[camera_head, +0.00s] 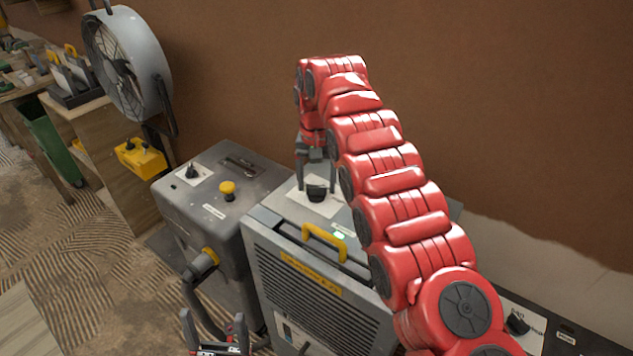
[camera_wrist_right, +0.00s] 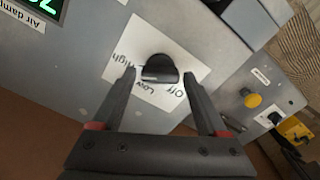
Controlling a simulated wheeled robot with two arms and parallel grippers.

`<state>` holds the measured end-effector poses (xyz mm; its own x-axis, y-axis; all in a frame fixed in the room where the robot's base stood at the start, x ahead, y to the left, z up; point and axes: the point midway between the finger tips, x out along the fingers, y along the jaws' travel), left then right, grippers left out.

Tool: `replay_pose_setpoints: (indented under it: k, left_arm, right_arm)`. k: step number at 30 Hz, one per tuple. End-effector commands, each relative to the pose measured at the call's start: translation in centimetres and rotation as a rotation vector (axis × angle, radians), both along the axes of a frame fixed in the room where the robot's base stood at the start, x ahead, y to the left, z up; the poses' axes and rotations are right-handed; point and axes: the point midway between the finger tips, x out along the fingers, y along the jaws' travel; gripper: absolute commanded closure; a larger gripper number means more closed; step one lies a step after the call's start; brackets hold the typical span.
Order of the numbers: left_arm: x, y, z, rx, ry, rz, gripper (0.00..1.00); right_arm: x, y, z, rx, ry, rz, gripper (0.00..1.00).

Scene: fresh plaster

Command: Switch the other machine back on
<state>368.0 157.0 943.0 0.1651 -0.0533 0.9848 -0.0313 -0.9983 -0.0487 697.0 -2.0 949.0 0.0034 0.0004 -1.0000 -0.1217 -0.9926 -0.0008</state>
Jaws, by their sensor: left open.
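A grey louvred machine (camera_head: 262,222) with a yellow handle (camera_head: 325,240) stands at the middle. On its top is a black knob (camera_head: 317,193) on a white label; the right wrist view shows this knob (camera_wrist_right: 160,68) with "High", "Low" and "Off" around it. I cannot tell which word it points to. My right gripper (camera_head: 317,188) is open at the knob, its fingers (camera_wrist_right: 159,75) on either side with gaps. A grey box machine (camera_head: 210,190) beside it carries a yellow button (camera_head: 227,188) and a black knob (camera_head: 191,171). My left gripper (camera_head: 213,330) is open and low at the front.
A large fan (camera_head: 125,65) stands at the upper left near a yellow box (camera_head: 140,157) with knobs. Another black knob (camera_head: 517,323) is at the lower right. A brown plaster wall (camera_head: 480,90) closes the back. Patterned floor (camera_head: 70,250) is open at left.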

Motion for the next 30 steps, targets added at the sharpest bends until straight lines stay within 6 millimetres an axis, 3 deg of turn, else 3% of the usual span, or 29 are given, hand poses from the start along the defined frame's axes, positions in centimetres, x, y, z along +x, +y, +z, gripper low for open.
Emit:
replay_pose_setpoints:
  k: [14, 20, 30]
  left_arm:
    - [0.0, 0.0, 0.5, 0.000, 0.000, 0.000, 0.10]
    - [0.0, 0.0, 2.8, 0.000, 0.000, 0.000, 0.10]
    - [0.0, 0.0, 9.5, 0.000, 0.000, 0.000, 0.10]
  right_arm:
    - [-0.1, 0.1, 0.5, 0.000, 0.002, 0.003, 0.10]
    - [0.0, 0.2, 3.2, 0.002, 0.000, 0.004, 0.10]
    - [-0.1, 0.0, 10.0, 0.000, 0.002, 0.002, 0.10]
